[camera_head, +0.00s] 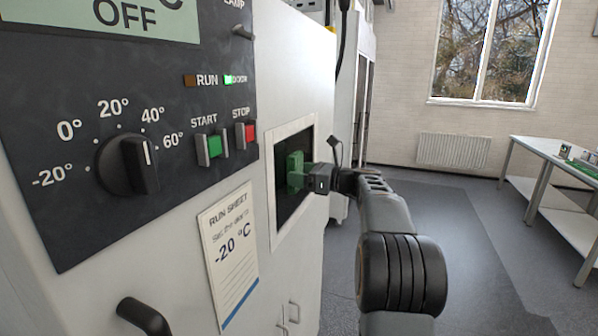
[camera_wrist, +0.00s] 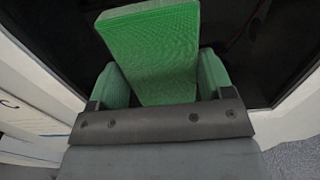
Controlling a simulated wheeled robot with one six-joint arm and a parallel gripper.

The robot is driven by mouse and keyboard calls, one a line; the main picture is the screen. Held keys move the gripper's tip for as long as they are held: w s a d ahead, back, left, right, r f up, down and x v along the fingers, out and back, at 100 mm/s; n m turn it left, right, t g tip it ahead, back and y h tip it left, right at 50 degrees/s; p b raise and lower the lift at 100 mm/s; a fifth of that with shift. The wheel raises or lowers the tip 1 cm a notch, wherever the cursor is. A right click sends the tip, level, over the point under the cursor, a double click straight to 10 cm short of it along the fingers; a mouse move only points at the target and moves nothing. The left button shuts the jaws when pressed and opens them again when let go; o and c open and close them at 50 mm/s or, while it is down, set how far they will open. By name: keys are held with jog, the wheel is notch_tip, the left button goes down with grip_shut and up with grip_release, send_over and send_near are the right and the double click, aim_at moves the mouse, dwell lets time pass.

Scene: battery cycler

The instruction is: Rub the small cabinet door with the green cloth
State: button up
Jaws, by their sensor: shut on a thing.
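The green cloth (camera_head: 295,172) looks like a thick green pad in front of a dark pane with a white frame, set in the cabinet's side. I take this framed pane (camera_head: 287,204) to be the small cabinet door. My gripper (camera_head: 310,176) is shut on the cloth and points left toward the pane. In the wrist view the cloth (camera_wrist: 152,45) stands out between green-faced fingers (camera_wrist: 160,85), with the dark pane (camera_wrist: 50,30) behind it. I cannot tell whether the cloth touches the pane.
A control panel (camera_head: 170,105) with a knob (camera_head: 128,165) and buttons is left of the pane. Below it are a run sheet (camera_head: 229,257) and a black handle (camera_head: 144,317). A white table (camera_head: 545,148) stands at the far right. The floor between is clear.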

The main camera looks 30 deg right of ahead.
aim_at(307, 160)
jog(key=shift+w+d+p, duration=0.85)
jog(key=shift+d+p, duration=0.05)
jog(key=shift+p, duration=0.15)
jog(key=shift+r, duration=0.1)
jog(key=shift+w+d+p, duration=1.25)
jog(key=shift+w+d, duration=2.2)
jog(key=shift+d, duration=0.25)
jog(key=s+a+b, duration=0.2)
jog(key=b, duration=0.3)
jog(key=shift+s+a+b, duration=0.15)
jog(key=shift+s+b, duration=0.05)
jog(key=shift+b, duration=0.1)
